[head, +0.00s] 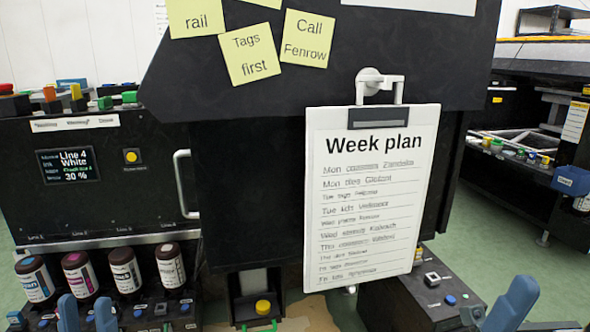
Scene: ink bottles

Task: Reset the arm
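My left gripper (86,305) shows at the bottom left. Its two blue fingers stand apart with nothing between them, so it is open. It is in front of the row of dark ink bottles, below them in the picture. One blue finger of my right gripper (511,305) shows at the bottom right. The rest of it is cut off by the frame edge, so its opening cannot be told. The ink bottles have coloured labels: a blue one (36,279), a magenta one (80,275), a black one (124,270) and a further one (170,265).
A black machine (110,180) with a small display stands at the left. A "Week plan" clipboard (372,200) hangs from a hook on a dark panel in the centre. A black box with buttons (410,300) is low at the right. Green floor (470,250) is open beyond it.

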